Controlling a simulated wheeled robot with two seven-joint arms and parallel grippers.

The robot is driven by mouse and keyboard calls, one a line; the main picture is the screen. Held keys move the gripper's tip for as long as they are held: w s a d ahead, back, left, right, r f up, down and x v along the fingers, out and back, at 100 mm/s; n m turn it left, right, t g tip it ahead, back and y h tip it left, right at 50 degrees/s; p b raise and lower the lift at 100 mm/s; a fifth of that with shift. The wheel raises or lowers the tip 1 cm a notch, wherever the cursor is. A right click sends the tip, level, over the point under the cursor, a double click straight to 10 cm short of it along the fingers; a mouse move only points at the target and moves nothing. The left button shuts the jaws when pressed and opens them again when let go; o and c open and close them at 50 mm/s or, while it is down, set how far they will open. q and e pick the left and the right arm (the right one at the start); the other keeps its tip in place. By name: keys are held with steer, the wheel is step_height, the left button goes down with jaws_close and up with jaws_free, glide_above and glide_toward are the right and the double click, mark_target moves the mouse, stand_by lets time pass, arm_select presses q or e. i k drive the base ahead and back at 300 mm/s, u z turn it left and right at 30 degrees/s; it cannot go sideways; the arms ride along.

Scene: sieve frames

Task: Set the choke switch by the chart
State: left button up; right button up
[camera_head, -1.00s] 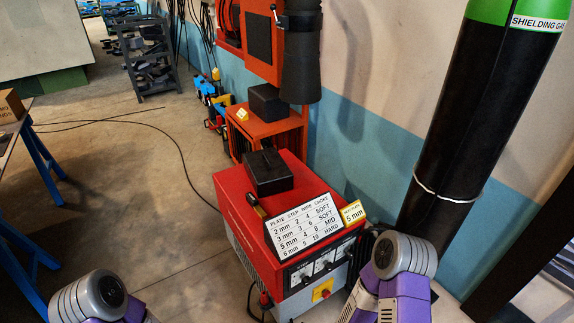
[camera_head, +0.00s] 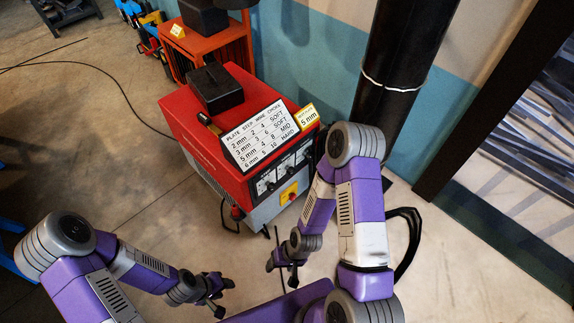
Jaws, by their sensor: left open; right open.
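The red welding machine (camera_head: 185,125) stands on the floor at the centre. A white chart (camera_head: 262,136) on top has columns PLATE, STEP, WIRE, CHOKE; its 5 mm row reads 4, 8, MID. A yellow card (camera_head: 308,116) beside it reads 5 mm. The front control panel (camera_head: 285,171) carries dark knobs or switches; which is the choke and how they are set is too small to tell. My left gripper (camera_head: 224,299) is open and empty, low and left of the machine's front. My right gripper (camera_head: 282,274) is open and empty, below and in front of the panel.
A black box (camera_head: 216,88) sits on the machine's top. A yellow plate with a red button (camera_head: 289,193) is below the panel. An orange cabinet (camera_head: 215,45) is at the back. Floor before the machine is mostly clear.

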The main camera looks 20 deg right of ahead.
mark_target(309, 155)
steer(key=k, duration=0.5)
steer(key=z, duration=1.5)
steer(key=i, duration=1.3)
steer(key=u, duration=2.1)
